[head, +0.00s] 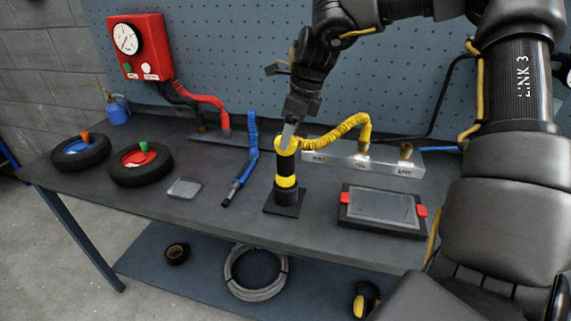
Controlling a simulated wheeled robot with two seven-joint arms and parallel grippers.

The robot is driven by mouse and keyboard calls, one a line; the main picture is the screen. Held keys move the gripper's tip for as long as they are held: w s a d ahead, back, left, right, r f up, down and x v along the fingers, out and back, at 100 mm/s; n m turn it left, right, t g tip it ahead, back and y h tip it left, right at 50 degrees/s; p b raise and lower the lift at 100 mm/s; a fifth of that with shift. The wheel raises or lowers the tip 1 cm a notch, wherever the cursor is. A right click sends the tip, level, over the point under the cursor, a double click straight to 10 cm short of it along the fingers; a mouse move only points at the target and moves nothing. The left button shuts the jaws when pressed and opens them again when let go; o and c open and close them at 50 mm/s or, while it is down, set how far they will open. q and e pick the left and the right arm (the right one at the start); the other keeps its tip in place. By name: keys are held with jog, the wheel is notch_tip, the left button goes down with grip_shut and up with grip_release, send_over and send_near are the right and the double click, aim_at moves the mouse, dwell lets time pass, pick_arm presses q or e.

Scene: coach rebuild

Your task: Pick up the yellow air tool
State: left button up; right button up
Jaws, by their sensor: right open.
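The yellow air tool (286,186) is a black cylinder with yellow bands. It stands upright on a small dark square base on the workbench, and a yellow coiled hose (340,130) runs from its top to a grey manifold. My right gripper (289,138) points down at the top of the tool, with a grey fingertip overlapping the tool's upper yellow band. It is open, and I cannot tell whether it touches the tool. The far finger is largely hidden. My left gripper is out of view.
The manifold (385,163) stands behind, right of the tool. A blue hose tool (241,172) lies to its left, a black tray with red handles (383,210) to its right. Two wheels (140,164) and a clear box (184,188) sit further left. A pegboard (225,60) closes the back.

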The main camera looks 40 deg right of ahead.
aim_at(286, 171)
jog(key=shift+a+f, duration=0.25)
jog(key=shift+a, duration=0.15)
jog(key=shift+d+f, duration=0.1)
jog(key=shift+f, duration=0.05)
jog(key=shift+d+f, duration=0.15)
jog(key=shift+f, duration=0.2)
jog(key=x, duration=0.1)
jog(key=p+x, duration=0.1)
jog(key=x, duration=0.2)
jog(key=shift+a, duration=0.3)
jog(key=shift+f, duration=0.25)
jog(key=shift+d, duration=0.1)
jog(key=c, duration=1.2)
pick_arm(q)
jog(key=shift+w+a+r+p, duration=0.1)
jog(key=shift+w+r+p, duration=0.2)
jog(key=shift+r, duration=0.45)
pick_arm(e)
jog(key=shift+r, duration=0.2)
jog(key=shift+c, duration=0.2)
